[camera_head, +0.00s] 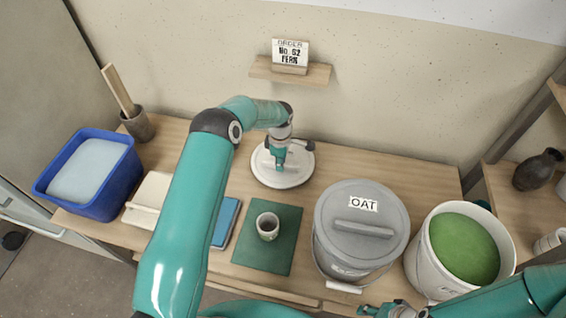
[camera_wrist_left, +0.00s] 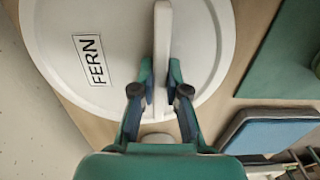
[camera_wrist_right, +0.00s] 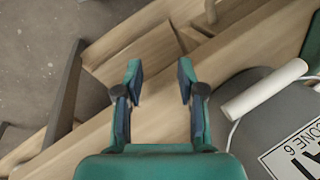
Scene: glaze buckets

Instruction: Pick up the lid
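The white lid (camera_head: 268,178) labelled FERN lies on the table behind the green mat. In the left wrist view the lid (camera_wrist_left: 60,25) has an upright bar handle (camera_wrist_left: 162,30). My left gripper (camera_head: 279,160) is over the lid, and in its wrist view the fingers (camera_wrist_left: 160,80) are closed in on both sides of that handle. The lid appears to rest on the wood. My right gripper (camera_wrist_right: 160,75) is open and empty near the table's front edge, beside the grey bucket; in the head view it is partly cut off at the bottom.
A lidded grey OAT bucket (camera_head: 335,255) and an open white bucket of green glaze (camera_head: 425,265) stand at right. A cup (camera_head: 268,232) stands on the green mat (camera_head: 250,255). A blue tub (camera_head: 115,185) is at left. A wall shelf (camera_head: 315,74) holds an order card (camera_head: 290,52).

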